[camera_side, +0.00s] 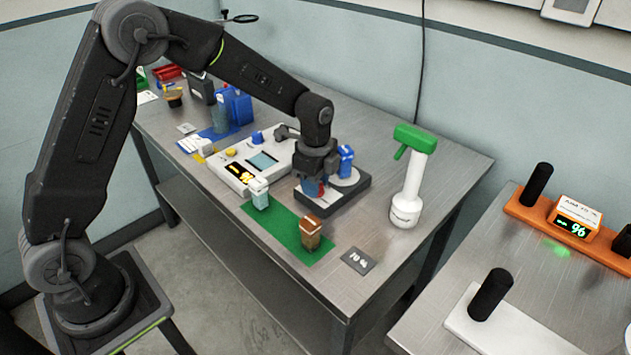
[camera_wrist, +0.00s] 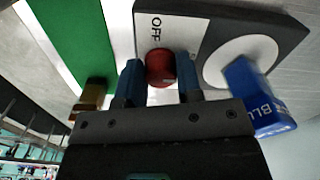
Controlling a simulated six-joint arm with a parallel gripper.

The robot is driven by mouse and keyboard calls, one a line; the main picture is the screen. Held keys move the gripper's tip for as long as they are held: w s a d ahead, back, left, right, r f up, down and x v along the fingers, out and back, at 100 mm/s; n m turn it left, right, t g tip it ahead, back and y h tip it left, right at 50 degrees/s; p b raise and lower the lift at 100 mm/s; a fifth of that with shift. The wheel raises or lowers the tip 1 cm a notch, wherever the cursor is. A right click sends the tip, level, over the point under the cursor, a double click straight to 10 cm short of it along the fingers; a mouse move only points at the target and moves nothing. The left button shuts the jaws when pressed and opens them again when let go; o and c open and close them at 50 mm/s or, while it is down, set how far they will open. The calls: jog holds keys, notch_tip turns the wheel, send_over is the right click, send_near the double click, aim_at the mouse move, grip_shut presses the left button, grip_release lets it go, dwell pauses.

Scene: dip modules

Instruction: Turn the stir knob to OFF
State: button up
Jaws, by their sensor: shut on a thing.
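The stir knob (camera_wrist: 160,68) is a red round knob on the white label panel of a dark stirrer unit (camera_side: 352,194). The word OFF shows on the panel (camera_wrist: 157,28) beside the knob in the wrist view. My gripper (camera_wrist: 159,74) has its two blue fingers on either side of the knob and is shut on it. In the side view my gripper (camera_side: 313,188) is over the front of the unit and mostly hides the knob. I cannot tell which way the knob points.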

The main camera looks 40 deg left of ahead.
jog(key=shift+c, duration=1)
jog(key=n, duration=0.4)
jog(key=shift+n, duration=0.4)
jog(key=n, duration=0.4)
jog(key=shift+d, duration=0.1)
jog(key=n, duration=0.5)
jog(key=shift+d+n, duration=0.1)
jog(key=shift+n, duration=2)
jog(key=o, duration=0.9)
jog(key=shift+s, duration=0.1)
